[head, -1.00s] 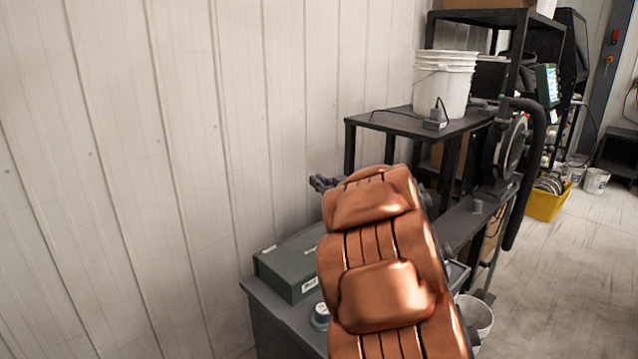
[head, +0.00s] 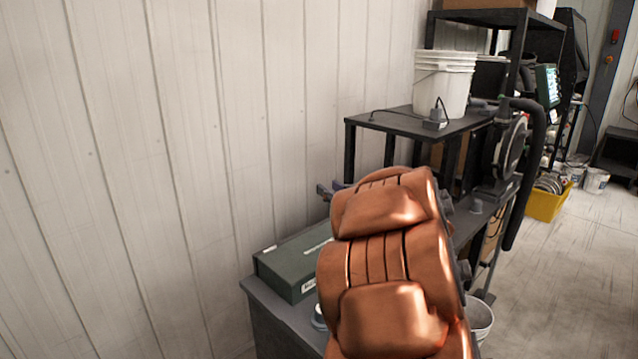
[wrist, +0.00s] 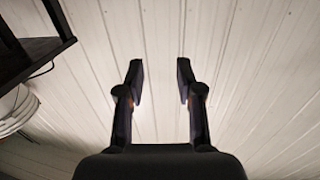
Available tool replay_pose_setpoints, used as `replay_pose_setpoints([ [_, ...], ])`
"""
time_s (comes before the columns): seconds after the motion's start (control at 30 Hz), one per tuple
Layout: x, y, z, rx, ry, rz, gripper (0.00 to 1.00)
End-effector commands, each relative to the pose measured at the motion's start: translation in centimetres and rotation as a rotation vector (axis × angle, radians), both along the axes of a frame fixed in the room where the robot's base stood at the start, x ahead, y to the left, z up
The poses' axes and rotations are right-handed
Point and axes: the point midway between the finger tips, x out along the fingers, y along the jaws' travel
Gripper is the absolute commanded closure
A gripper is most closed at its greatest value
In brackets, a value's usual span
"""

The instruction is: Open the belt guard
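The belt guard is not one I can pick out for certain in either view. A machine with a round, pale-rimmed disc (head: 512,146) and a thick black hose stands on the bench at the right in the head view. My gripper (wrist: 160,82) is open and empty in the wrist view, its two dark fingers apart against the white panelled wall. In the head view my copper-coloured arm covers the middle of the bench, and only a small dark part of my gripper (head: 334,188) shows beyond it, near the wall.
A dark green case (head: 292,262) lies on the bench's left end (head: 275,312). Stacked white buckets (head: 443,84) stand on a black shelf (head: 385,122); a bucket edge also shows at the wrist view's left. A yellow bin (head: 545,204) sits on the floor. The floor at right is open.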

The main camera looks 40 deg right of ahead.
Motion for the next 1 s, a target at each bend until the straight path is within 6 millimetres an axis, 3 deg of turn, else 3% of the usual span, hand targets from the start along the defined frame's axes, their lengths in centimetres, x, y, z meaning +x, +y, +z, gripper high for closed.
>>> replay_pose_setpoints([
  [0.2,-3.7,0.1,-0.1,0.001,0.002,-0.004,0.64],
  [0.4,-5.7,0.2,-0.1,-0.001,0.004,-0.004,0.64],
  [0.8,-6.2,0.3,-0.1,0.001,0.003,-0.001,0.65],
  [1.0,-5.9,0.2,-0.1,-0.017,0.020,-0.032,0.86],
])
